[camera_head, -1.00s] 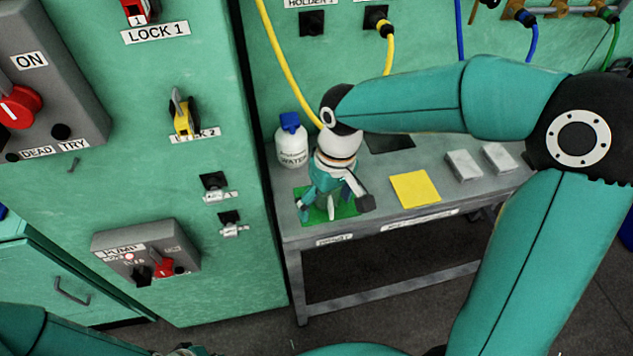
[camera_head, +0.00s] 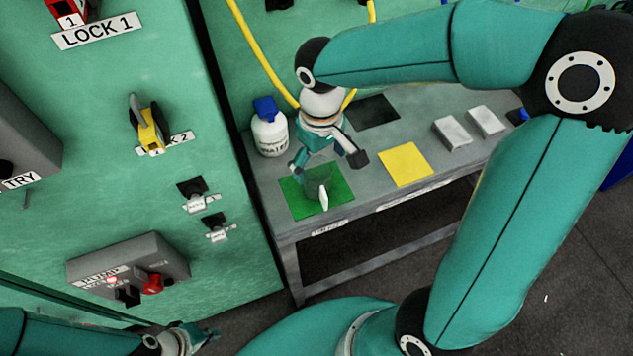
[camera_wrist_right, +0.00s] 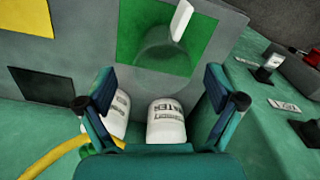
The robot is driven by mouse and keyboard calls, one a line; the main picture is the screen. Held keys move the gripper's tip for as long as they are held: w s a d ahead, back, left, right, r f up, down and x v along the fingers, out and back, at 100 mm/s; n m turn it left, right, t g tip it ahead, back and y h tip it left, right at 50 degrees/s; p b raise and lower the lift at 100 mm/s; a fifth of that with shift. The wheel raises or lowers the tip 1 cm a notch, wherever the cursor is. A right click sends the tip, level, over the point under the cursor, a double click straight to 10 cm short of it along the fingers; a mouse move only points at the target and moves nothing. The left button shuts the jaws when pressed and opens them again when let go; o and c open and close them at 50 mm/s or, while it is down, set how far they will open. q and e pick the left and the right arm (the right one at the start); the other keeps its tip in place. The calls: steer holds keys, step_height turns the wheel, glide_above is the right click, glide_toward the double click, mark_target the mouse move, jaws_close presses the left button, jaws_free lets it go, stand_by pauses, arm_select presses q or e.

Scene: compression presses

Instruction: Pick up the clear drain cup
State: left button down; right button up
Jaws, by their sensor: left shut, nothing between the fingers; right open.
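The clear drain cup (camera_head: 318,184) stands on the green mat (camera_head: 341,190) on the grey bench. It is see-through with a white strip, perhaps a handle, on one side. In the right wrist view the cup (camera_wrist_right: 168,50) lies beyond my fingers, its outline faint against the mat. My right gripper (camera_head: 327,155) is open and empty, just above the cup and partly in front of it; its spread fingers also show in the wrist view (camera_wrist_right: 160,90). My left gripper (camera_head: 196,341) is low at the bottom left, far from the cup, shut and empty.
A white water bottle (camera_head: 270,136) with a blue cap stands behind the mat, near the right gripper. A yellow square (camera_head: 405,164), a dark square (camera_head: 371,112) and grey blocks (camera_head: 451,134) are to the right. The green cabinet (camera_head: 110,205) with locks and switches borders the left.

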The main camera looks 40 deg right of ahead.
mark_target(319, 184)
step_height(319, 184, down, 7)
steer(key=shift+s+a+f, duration=0.1)
steer(key=shift+a+f, duration=0.05)
steer(key=c, duration=1)
